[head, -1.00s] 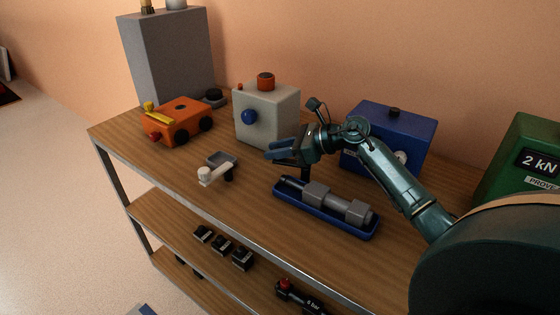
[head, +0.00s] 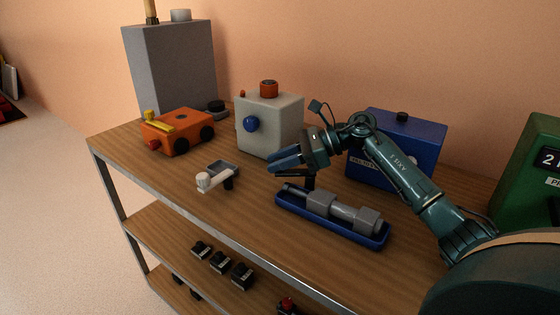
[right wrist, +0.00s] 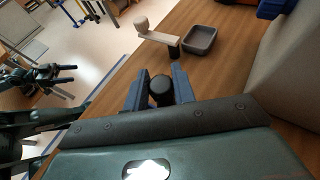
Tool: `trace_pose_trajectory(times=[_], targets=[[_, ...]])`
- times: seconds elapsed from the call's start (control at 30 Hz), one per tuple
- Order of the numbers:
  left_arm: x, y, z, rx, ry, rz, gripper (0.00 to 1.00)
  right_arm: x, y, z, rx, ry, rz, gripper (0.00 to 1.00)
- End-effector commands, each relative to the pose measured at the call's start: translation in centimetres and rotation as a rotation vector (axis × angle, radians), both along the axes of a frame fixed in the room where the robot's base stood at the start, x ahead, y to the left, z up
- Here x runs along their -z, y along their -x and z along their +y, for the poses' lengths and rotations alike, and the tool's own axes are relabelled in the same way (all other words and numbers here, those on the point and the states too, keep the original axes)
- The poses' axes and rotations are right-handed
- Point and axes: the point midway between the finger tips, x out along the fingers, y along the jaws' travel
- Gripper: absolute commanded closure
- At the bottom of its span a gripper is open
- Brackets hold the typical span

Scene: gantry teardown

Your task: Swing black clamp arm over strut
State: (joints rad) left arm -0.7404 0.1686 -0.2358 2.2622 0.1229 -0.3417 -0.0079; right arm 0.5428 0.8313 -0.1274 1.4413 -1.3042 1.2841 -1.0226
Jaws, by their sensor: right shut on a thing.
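The strut (head: 343,214) is a grey cylinder with two block-like collars, lying in a blue tray (head: 374,240) on the wooden top. The black clamp arm (head: 309,182) shows as a small dark piece under my right gripper, by the tray's left end. My right gripper (head: 286,161) has blue fingers and is above and behind that end. In the right wrist view its fingers are closed on a round black knob (right wrist: 160,91), which appears to be the clamp arm's handle. Whether the arm lies across the strut I cannot tell.
A white-handled lever (head: 213,180) with a small grey tray (head: 224,167) is left of the strut. Behind stand a cream box (head: 272,128) with a blue knob, a blue box (head: 415,145) and an orange box (head: 178,131). A green box (head: 530,165) is at right.

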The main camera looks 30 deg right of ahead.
Motion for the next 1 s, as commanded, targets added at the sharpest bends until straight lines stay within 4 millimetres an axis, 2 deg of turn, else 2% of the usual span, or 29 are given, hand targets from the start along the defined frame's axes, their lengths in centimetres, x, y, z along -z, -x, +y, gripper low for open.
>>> trace_pose_trajectory(times=[0.03, 0.07, 0.33, 0.57, 0.67, 1.0], targets=[[0.0, 0.0, 0.0, 0.000, 0.000, 0.000, 0.31, 0.0, 0.0, 0.0, 0.001, 0.000, 0.000, 1.00], [0.0, 0.0, 0.0, -0.001, 0.000, 0.000, 0.31, 0.0, 0.0, 0.0, 0.001, 0.000, 0.000, 0.73], [0.0, 0.0, 0.1, -0.001, -0.002, 0.000, 0.31, 0.0, 0.0, 0.0, 0.001, 0.000, 0.000, 0.52], [0.1, 0.0, 0.1, -0.001, -0.002, 0.001, 0.31, -0.1, 0.0, 0.0, 0.001, 0.000, 0.000, 0.52], [0.1, 0.0, 0.1, -0.001, -0.002, 0.002, 0.31, -0.8, 0.0, 0.0, 0.001, 0.001, -0.001, 0.52], [0.1, 0.1, 0.1, -0.001, -0.003, 0.004, 0.31, -7.1, 0.0, 0.0, 0.001, 0.002, -0.005, 0.52]])
